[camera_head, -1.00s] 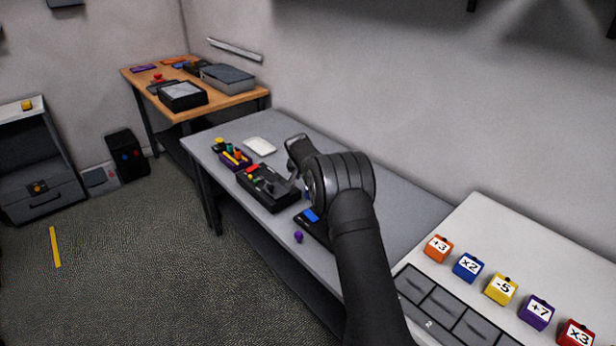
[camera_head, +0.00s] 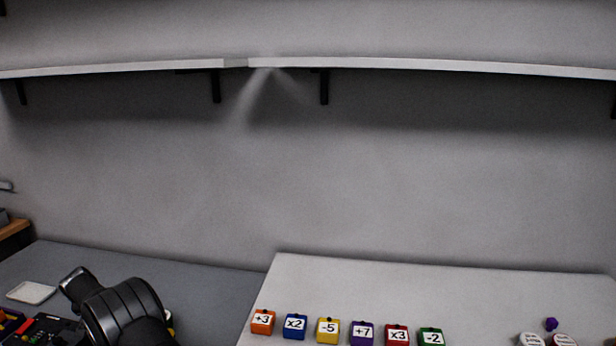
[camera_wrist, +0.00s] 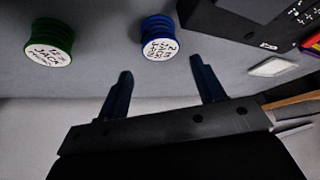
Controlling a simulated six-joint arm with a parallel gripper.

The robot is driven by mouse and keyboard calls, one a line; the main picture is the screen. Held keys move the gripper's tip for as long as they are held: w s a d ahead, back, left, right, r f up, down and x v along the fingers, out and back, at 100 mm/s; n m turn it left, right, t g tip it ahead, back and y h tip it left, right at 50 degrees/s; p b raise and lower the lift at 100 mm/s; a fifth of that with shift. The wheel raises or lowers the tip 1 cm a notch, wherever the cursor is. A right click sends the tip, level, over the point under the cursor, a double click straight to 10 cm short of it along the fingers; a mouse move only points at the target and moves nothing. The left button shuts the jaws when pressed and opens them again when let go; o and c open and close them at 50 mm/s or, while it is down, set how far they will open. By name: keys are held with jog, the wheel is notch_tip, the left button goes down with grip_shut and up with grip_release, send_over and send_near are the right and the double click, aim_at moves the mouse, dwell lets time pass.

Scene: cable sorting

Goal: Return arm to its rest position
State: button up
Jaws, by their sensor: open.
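In the wrist view my gripper (camera_wrist: 161,66) is open, its two dark fingers apart with nothing between them. A blue ribbed cylinder (camera_wrist: 160,38) with a white lettered top lies beyond the gap between the fingertips, and a green one (camera_wrist: 50,42) is to the left; both are apart from the fingers. In the head view my black arm shows at the lower left above the grey table (camera_head: 180,270). The gripper itself cannot be made out there.
A row of labelled coloured blocks, including an orange one (camera_head: 262,322), stands on the white table (camera_head: 450,285). A white pad (camera_head: 31,292) lies at the left of the grey table. A dark box (camera_wrist: 235,22) is at the wrist view's upper right. A long shelf (camera_head: 430,67) runs above.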

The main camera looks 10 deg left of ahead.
jog(key=shift+x, duration=4.9)
jog(key=shift+d, duration=0.1)
jog(key=shift+s, duration=0.1)
